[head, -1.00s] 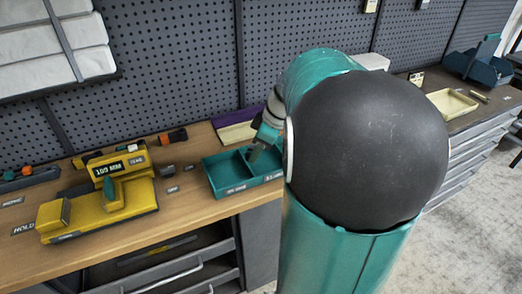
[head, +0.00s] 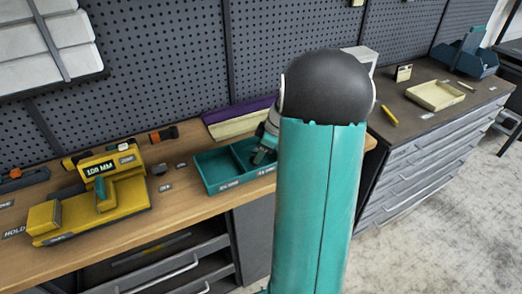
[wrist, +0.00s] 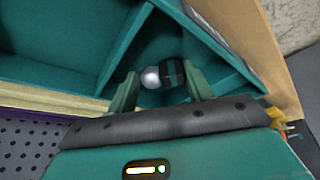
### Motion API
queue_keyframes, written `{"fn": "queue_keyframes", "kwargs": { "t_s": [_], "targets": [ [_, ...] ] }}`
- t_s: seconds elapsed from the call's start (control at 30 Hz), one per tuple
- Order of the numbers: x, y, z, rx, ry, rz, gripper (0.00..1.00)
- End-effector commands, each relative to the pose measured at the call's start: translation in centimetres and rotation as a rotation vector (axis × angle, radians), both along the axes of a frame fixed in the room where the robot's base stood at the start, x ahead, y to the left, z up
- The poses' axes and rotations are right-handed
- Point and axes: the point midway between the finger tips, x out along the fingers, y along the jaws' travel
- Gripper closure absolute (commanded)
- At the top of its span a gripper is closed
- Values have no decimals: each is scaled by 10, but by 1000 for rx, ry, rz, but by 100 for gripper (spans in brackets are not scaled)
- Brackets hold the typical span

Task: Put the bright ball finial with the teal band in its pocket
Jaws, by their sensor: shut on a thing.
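The finial shows in the wrist view as a bright, shiny ball (wrist: 151,77) joined to a dark part with a teal band (wrist: 173,73). My gripper (wrist: 163,84) is shut on it, with one finger on each side. The finial lies sideways across the picture between the fingers. In the head view my gripper (head: 263,155) is at the right compartment of the teal two-part tray (head: 224,185), and the finial cannot be made out there. The tray's divider also shows in the wrist view (wrist: 128,42). Whether the finial touches the tray floor is unclear.
A yellow gauge block (head: 118,212) with a "108 MM" display stands left on the wooden bench. Small dark pieces lie between it and the tray. A purple and cream strip (head: 237,119) lies behind the tray. A cream tray (head: 436,96) sits on the right bench.

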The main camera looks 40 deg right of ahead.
Motion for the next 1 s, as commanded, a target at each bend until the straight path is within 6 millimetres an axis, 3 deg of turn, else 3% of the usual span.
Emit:
{"fn": "queue_keyframes", "kwargs": {
  "t_s": [0.23,0.27,0.37,0.77,1.0],
  "targets": [
    [0,0,-2,0,0,0,82],
    [0,0,-3,1,1,-1,48],
    [0,0,-2,0,0,0,28],
    [-1,-1,4,-2,-1,-1,28],
    [-14,-10,44,-3,-3,-2,28]
  ]
}}
